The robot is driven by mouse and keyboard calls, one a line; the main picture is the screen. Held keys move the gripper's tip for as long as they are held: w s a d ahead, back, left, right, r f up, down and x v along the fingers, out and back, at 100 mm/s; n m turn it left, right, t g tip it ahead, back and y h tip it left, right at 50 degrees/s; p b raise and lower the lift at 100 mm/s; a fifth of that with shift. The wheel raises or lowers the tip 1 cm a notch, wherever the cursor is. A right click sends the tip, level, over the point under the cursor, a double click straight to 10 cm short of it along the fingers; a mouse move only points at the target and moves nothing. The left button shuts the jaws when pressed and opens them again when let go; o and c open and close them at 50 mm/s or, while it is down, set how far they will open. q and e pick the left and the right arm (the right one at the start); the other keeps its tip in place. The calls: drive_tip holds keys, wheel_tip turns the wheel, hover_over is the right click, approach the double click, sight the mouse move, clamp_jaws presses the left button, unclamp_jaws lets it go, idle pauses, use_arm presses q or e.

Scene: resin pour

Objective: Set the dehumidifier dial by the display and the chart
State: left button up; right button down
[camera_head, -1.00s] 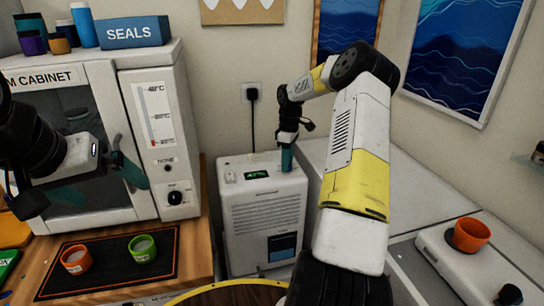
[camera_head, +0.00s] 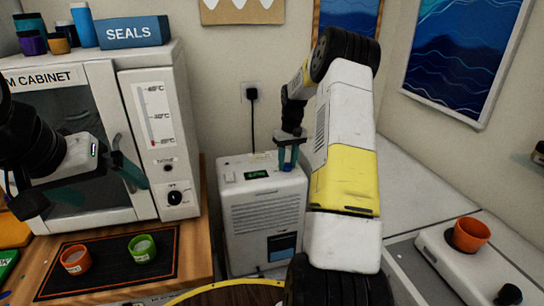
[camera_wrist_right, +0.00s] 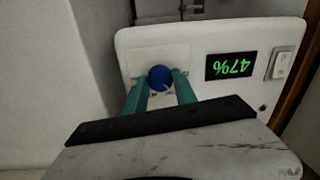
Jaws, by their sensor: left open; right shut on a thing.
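The dehumidifier (camera_head: 265,215) is a white box on the floor side of the bench, with a green-lit display (camera_head: 257,175) on top. In the right wrist view the display (camera_wrist_right: 229,66) reads 47%, upside down. My right gripper (camera_head: 288,163) is at the top of the dehumidifier, its teal fingers (camera_wrist_right: 160,88) shut on the round blue dial (camera_wrist_right: 160,77). The marks around the dial are too small to read. My left gripper (camera_head: 95,185) is open and empty in front of the cabinet. No chart for the dial is readable.
A white switch (camera_wrist_right: 284,65) sits beside the display. The cabinet (camera_head: 90,140) stands left, with an orange cup (camera_head: 75,259) and a green cup (camera_head: 142,248) on a dark mat (camera_head: 110,285). Another orange cup (camera_head: 470,235) stands on a white device at the right.

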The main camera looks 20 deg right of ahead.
sight(288, 164)
drive_tip(key=shift+m, duration=1.1)
drive_tip(key=c, duration=1)
unclamp_jaws()
drive_tip(key=shift+r, duration=0.1)
drive_tip(key=r, duration=0.6)
drive_tip(key=shift+d+r, duration=0.15)
drive_tip(key=shift+d, duration=0.05)
drive_tip(key=shift+r, duration=0.65)
